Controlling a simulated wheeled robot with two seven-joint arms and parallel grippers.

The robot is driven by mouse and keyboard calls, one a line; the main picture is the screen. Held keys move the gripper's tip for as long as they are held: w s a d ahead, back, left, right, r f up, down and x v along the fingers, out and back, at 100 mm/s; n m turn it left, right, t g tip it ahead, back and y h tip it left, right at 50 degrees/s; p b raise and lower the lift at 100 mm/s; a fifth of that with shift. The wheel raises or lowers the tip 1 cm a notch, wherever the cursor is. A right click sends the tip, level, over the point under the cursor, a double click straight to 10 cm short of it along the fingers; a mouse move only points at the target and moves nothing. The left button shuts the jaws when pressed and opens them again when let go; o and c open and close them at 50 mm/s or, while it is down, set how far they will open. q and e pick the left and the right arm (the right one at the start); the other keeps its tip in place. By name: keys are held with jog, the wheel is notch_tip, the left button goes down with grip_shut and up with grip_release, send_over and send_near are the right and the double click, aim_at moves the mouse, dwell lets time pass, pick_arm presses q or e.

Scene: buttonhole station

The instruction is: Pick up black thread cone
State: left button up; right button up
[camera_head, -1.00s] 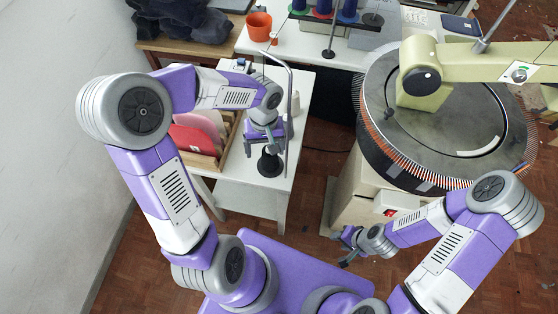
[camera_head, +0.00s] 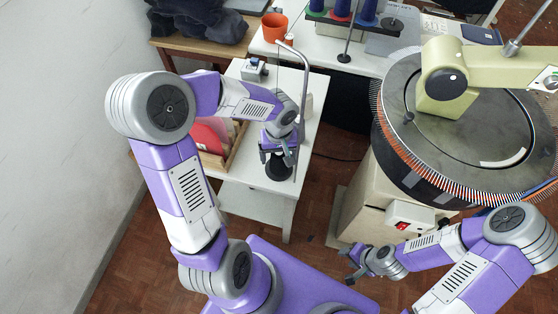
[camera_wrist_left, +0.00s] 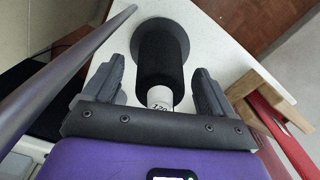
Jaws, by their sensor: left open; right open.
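The black thread cone (camera_wrist_left: 161,55) stands on the white side table (camera_head: 262,212), on a round dark base. In the left wrist view its white labelled tip points toward my gripper. In the head view the cone (camera_head: 278,168) shows just below my left gripper (camera_head: 279,152), which partly hides it. My left gripper is open, with one finger on each side of the cone's near end (camera_wrist_left: 158,88); a gap shows on both sides. My right gripper (camera_head: 352,264) is open and empty, low in front of the machine stand.
A grey metal thread stand pole (camera_head: 306,85) rises close beside my left gripper. A wooden rack with red and pink pieces (camera_head: 210,138) stands to its left. The round buttonhole machine (camera_head: 470,130) is at the right. An orange cup (camera_head: 274,27) and thread spools (camera_head: 341,12) are behind.

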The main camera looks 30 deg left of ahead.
pick_arm(q)
jog(key=shift+r, duration=0.1)
jog(key=shift+c, duration=0.3)
jog(key=c, duration=1.1)
notch_tip(320, 180, up, 12)
jog(key=p, duration=0.4)
jog(key=shift+f+p, duration=0.25)
jog(key=shift+p, duration=0.05)
jog(key=shift+c, duration=0.2)
jog(key=shift+f, duration=0.1)
